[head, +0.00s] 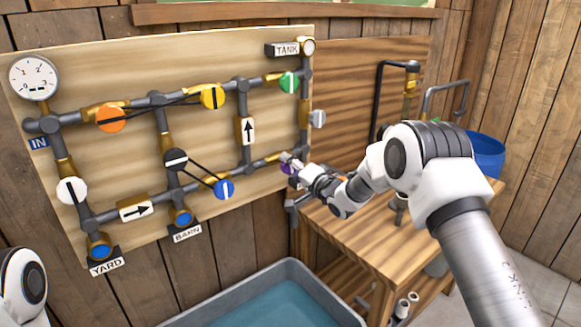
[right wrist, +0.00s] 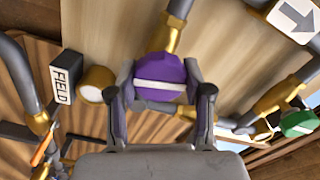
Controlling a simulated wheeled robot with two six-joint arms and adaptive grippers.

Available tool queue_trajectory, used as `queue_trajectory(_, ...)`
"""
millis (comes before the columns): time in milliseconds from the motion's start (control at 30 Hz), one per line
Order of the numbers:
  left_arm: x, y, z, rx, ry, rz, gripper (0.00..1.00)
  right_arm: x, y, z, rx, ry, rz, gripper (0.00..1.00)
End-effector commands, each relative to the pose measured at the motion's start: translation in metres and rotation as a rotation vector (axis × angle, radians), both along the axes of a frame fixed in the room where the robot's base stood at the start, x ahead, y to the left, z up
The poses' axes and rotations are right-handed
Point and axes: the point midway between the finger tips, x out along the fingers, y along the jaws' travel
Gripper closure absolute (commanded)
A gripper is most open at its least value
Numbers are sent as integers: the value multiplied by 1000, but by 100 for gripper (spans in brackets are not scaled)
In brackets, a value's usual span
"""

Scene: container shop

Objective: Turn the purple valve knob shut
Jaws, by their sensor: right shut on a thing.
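The purple valve knob (right wrist: 161,72) shows in the right wrist view, between the two fingers of my right gripper (right wrist: 161,98). The knob has a white stripe across its face, running roughly from finger to finger. In the head view the knob (head: 285,168) is mostly hidden behind my right gripper (head: 291,165), at the lower right of the pipe board (head: 215,135). My right gripper is shut on the knob, one finger on each side. Of my left arm only a white link shows at the lower left; the left gripper is out of view.
Other knobs on the board are orange (head: 111,118), yellow (head: 212,96), green (head: 289,82), blue (head: 224,188), black (head: 175,160) and white (head: 72,190). A wooden bench (head: 384,240) stands right of the board. A grey water trough (head: 297,271) lies below. A blue bucket (head: 487,154) stands behind the bench.

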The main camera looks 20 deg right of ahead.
Motion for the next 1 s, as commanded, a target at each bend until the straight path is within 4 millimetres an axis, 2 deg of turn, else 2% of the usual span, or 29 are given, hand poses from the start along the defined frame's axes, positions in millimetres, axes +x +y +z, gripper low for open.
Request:
queue_trajectory(400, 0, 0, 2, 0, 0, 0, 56, 1, -1, 1, 203, 70, -2, 84)
queue_trajectory(967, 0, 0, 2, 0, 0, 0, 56, 1, -1, 1, 233, 81, -2, 84)
queue_trajectory(1000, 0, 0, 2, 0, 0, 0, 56, 1, -1, 1, 233, 81, -2, 36)
